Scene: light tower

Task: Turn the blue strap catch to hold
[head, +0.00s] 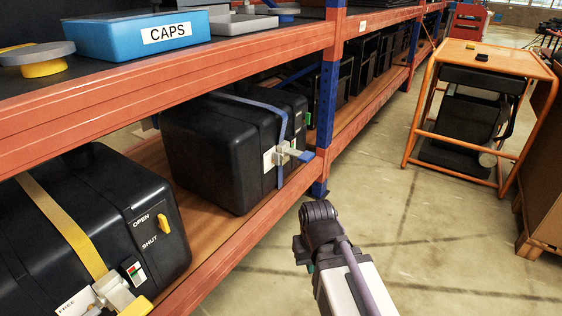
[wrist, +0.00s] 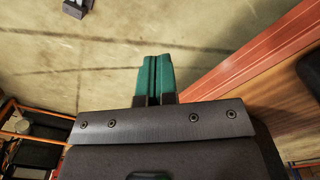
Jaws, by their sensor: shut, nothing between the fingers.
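The blue strap (head: 283,125) runs over a black case (head: 205,145) on the lower shelf. Its catch (head: 280,156) is a grey metal buckle on the case's front, with a blue-tipped lever (head: 303,156) sticking out to the right. A pale plate sits beside the catch; I cannot read it. My gripper's teal fingers (wrist: 156,75) are pressed together and empty in the wrist view, over bare floor. In the head view my arm's end is in the aisle, right of and below the catch and apart from it; the fingers are mostly hidden there.
An orange shelf beam (head: 240,240) runs below the cases, and a blue post (head: 329,95) stands just right of the catch. A second black case (head: 90,215) with a yellow strap (head: 65,225) is at lower left. An orange cart (head: 480,110) stands across the clear aisle floor.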

